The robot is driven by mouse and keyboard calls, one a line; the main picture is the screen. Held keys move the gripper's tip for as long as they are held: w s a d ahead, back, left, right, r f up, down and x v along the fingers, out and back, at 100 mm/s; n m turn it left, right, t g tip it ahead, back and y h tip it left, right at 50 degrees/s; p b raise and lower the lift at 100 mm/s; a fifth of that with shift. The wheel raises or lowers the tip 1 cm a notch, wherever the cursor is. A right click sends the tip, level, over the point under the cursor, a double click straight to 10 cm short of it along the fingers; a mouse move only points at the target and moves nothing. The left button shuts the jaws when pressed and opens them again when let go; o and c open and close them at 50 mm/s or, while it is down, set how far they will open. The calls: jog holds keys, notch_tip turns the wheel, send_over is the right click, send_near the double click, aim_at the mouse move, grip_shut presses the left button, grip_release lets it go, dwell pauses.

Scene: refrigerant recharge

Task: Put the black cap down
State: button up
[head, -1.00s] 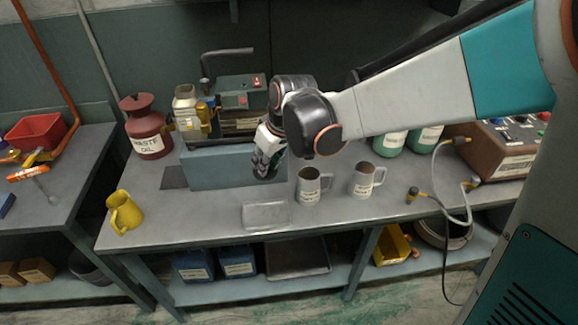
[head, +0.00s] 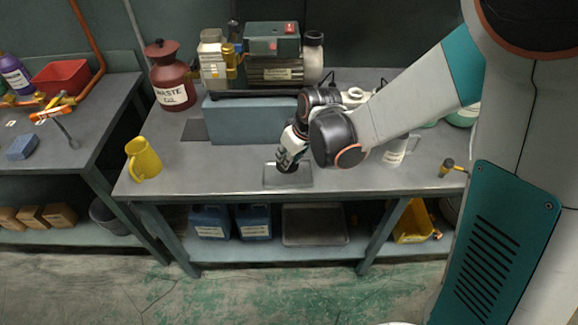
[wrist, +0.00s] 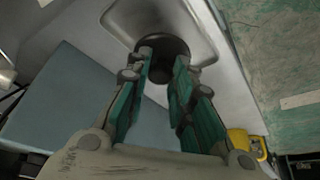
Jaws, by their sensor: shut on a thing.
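My gripper (head: 286,160) points down over a shallow grey metal tray (head: 303,184) near the front edge of the bench. In the wrist view the green-padded fingers (wrist: 164,58) are shut on the round black cap (wrist: 165,45). The cap is between the fingertips, over the tray (wrist: 196,17). In the head view the cap (head: 287,169) is a small dark shape under the fingertips, at the tray's left half. I cannot tell whether it touches the tray floor.
A blue-grey block (head: 240,123) stands behind the tray, with a pump (head: 275,65) behind it. A yellow jug (head: 143,160) and a red waste-oil can (head: 170,85) stand to the left. A grey mug (head: 395,152) is to the right.

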jog(key=shift+f+b, duration=0.75)
jog(key=shift+f, duration=1.25)
jog(key=shift+f, duration=0.2)
jog(key=o, duration=1)
jog(key=shift+c, duration=0.2)
jog(key=shift+r, duration=0.15)
jog(key=s+d+r+m+t+p, duration=0.1)
jog(key=s+d+r+p, duration=0.2)
jog(key=r, duration=0.4)
jog(key=s+d+r+m+h, duration=0.1)
jog(key=s+d+r+m, duration=0.1)
jog(key=s+d+r, duration=0.4)
jog(key=s+d+r+m+t+p, duration=0.1)
jog(key=s+r+p, duration=0.1)
jog(key=r, duration=0.6)
jog(key=s+d+r+m+t+h, duration=0.1)
jog(key=s+d+r+m, duration=0.1)
jog(key=s+d, duration=0.4)
jog(key=s+m, duration=0.1)
jog(key=s, duration=0.2)
jog(key=shift+s+r+t+h, duration=0.25)
jog(key=shift+r+t+h, duration=0.05)
jog(key=shift+r+h, duration=0.1)
